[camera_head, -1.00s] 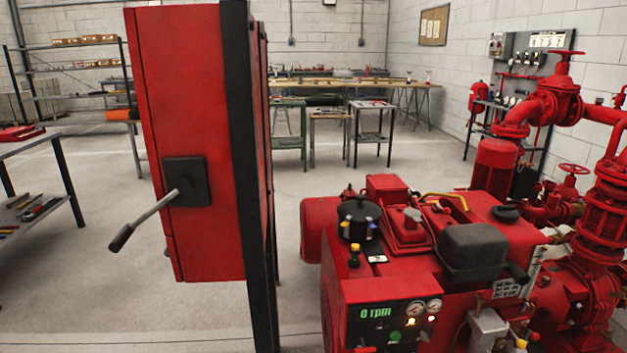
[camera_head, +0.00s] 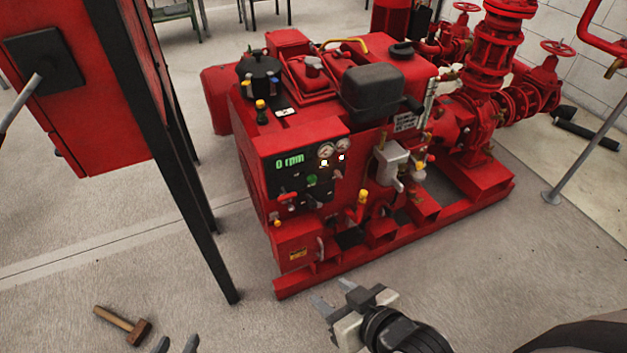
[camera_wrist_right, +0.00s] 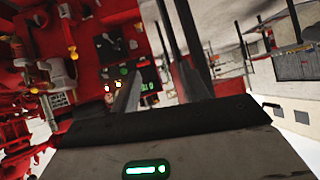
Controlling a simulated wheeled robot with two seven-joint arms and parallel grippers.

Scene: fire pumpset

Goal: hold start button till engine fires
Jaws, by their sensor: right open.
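The red engine (camera_head: 320,120) stands on its red base frame, with a dark control panel (camera_head: 285,178) on its near end. The panel display (camera_head: 290,161) reads 0 rpm in green. A round green button (camera_head: 311,180) sits below the display, and nothing touches it. Two gauges and small lit lamps are beside it. My right gripper (camera_head: 335,293) is open and empty, in front of and below the panel. In the right wrist view, the green button (camera_wrist_right: 123,71) shows near one finger, clear of it. My left gripper (camera_head: 177,344) shows only fingertips at the bottom edge, apart and empty.
A red cabinet (camera_head: 90,90) on dark posts stands left of the engine, its lever handle at the far left. A wooden-handled hammer (camera_head: 122,322) lies on the floor. Red pump pipes (camera_head: 490,70) stand behind right.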

